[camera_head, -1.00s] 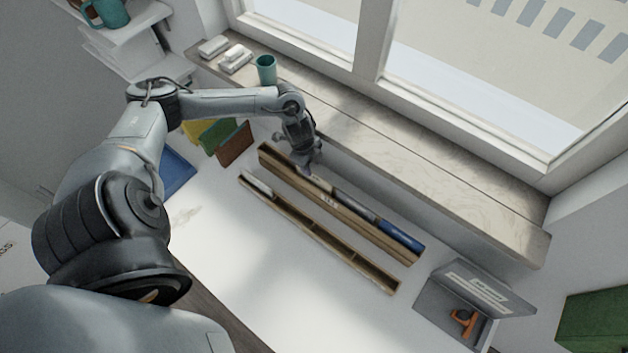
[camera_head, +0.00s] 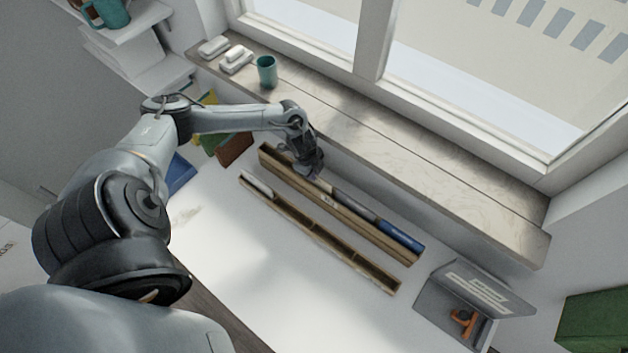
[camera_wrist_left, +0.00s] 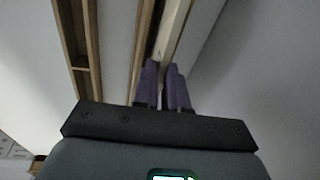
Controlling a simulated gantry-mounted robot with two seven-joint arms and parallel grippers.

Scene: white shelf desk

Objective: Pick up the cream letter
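The cream letter (camera_head: 323,185) stands in the back wooden rack (camera_head: 268,160), its near end beside my left gripper. My left gripper (camera_head: 313,174) is low over the rack's left part. In the left wrist view the two purple fingers (camera_wrist_left: 164,88) are a little apart, pointing down into the rack. A pale cream strip (camera_wrist_left: 172,32) runs up to the gap between them; I cannot tell whether it is the letter or the rack wall. Contact with the letter is not clear. My right gripper is not in view.
The back rack also holds a grey item (camera_head: 354,207) and a blue item (camera_head: 400,236). A front rack (camera_head: 318,235) holds a white item (camera_head: 257,185). The window ledge (camera_head: 430,178) rises close behind. A grey open box (camera_head: 440,300) stands at the right.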

